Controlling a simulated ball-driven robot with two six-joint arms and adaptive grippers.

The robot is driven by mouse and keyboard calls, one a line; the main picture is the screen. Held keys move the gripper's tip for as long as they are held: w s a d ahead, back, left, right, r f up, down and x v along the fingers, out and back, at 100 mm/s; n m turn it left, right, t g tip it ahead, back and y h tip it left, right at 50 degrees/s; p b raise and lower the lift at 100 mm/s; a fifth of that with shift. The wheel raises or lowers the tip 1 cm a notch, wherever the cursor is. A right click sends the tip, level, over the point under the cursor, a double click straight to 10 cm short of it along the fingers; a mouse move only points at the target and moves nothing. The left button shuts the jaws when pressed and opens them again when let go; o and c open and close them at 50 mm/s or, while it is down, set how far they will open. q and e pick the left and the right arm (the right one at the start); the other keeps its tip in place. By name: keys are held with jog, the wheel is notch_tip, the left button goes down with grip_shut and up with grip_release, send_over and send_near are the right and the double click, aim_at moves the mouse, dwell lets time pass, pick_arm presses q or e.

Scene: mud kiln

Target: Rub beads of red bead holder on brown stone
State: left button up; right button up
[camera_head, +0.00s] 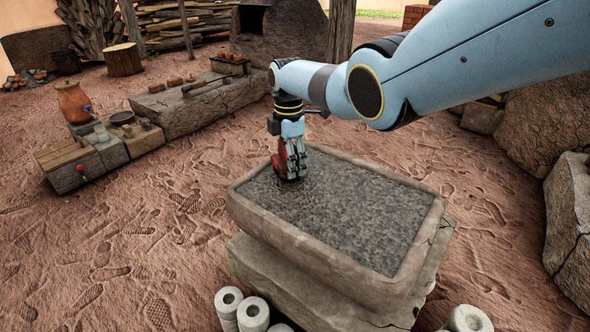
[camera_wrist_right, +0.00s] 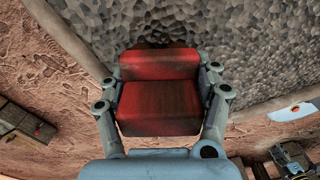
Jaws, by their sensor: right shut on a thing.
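The red bead holder (camera_wrist_right: 160,100) is a red block with a stepped top, seen in the right wrist view between the fingers of my right gripper (camera_wrist_right: 162,92). In the head view my right gripper (camera_head: 293,160) points down, shut on the red bead holder (camera_head: 283,171), at the far left part of the stone slab. The stone (camera_head: 345,215) has a rough grey-brown surface inside a raised rim. The holder's lower end is at or just above this surface; I cannot tell if it touches. Its beads are hidden. My left gripper does not show.
The stone rests on a larger block (camera_head: 290,285). Pale hollow cylinders (camera_head: 253,314) stand at its front. A low bench with a clay pot (camera_head: 74,102) is at left, a long stone block (camera_head: 195,105) behind. Boulders (camera_head: 570,215) stand at right. Footprinted ground between is open.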

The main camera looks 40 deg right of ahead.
aim_at(285, 142)
jog(key=shift+w+a+b, duration=0.15)
jog(key=shift+w+b, duration=0.25)
jog(key=shift+w, duration=0.15)
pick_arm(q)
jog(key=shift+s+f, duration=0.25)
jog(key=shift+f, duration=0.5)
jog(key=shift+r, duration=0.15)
pick_arm(e)
jog(key=shift+r, duration=0.2)
jog(key=shift+r+p, duration=1.2)
jog(key=shift+r, duration=0.3)
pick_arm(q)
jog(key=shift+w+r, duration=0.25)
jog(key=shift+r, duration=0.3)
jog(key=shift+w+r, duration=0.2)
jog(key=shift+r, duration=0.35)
pick_arm(e)
jog(key=shift+f, duration=0.1)
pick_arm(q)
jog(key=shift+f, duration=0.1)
